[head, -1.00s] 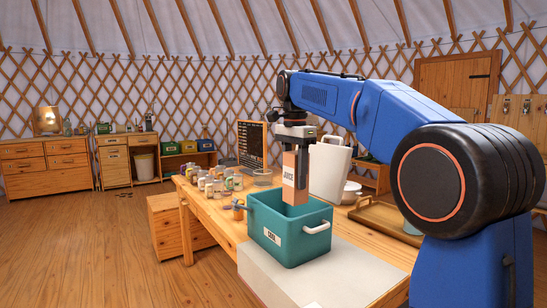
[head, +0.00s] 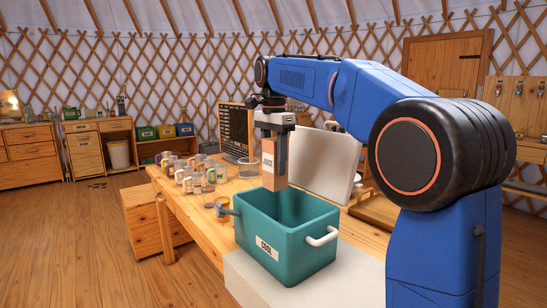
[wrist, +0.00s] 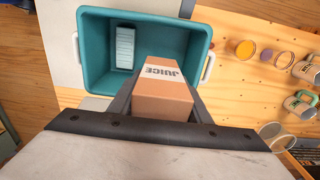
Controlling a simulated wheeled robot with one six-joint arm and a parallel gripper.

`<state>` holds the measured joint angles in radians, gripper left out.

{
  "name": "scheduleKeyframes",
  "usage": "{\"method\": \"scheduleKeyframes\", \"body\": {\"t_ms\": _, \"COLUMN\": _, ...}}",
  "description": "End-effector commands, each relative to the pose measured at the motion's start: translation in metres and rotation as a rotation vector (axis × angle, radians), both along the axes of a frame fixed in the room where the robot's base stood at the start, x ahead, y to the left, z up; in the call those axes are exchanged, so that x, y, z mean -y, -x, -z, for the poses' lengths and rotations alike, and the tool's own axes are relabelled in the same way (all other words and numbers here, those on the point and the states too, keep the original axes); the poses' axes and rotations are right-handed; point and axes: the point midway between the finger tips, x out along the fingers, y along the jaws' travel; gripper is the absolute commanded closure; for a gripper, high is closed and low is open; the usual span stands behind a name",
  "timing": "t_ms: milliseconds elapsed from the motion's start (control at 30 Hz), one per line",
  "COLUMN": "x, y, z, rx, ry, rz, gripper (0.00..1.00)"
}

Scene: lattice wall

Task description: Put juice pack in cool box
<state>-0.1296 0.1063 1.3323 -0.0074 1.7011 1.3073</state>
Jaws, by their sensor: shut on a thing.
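The juice pack (head: 268,163) is an orange-brown carton with a white JUICE label. My gripper (head: 274,178) is shut on it and holds it upright. The teal cool box (head: 305,250), with white handles and a COOL label, stands open on the table. In the head view the pack's lower end is at the box's far rim, above the opening. In the wrist view the pack (wrist: 162,95) overlaps the box's near rim, with its far end over the interior of the cool box (wrist: 88,60). The exact height above the rim is hard to tell.
A white ribbed block (wrist: 125,48) lies inside the box. Several mugs and jars (head: 190,175) crowd the table behind and left of it. A pale upright panel or lid (head: 322,160) stands behind the box. A wooden tray (head: 375,211) is at the right.

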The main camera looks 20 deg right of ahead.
Motion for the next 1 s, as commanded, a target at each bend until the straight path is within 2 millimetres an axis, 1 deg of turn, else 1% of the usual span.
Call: {"method": "scheduleKeyframes", "body": {"t_ms": 1000, "x": 0.000, "y": 0.000, "z": 0.082, "rx": 0.000, "ry": 0.000, "rz": 0.000, "gripper": 0.81}}
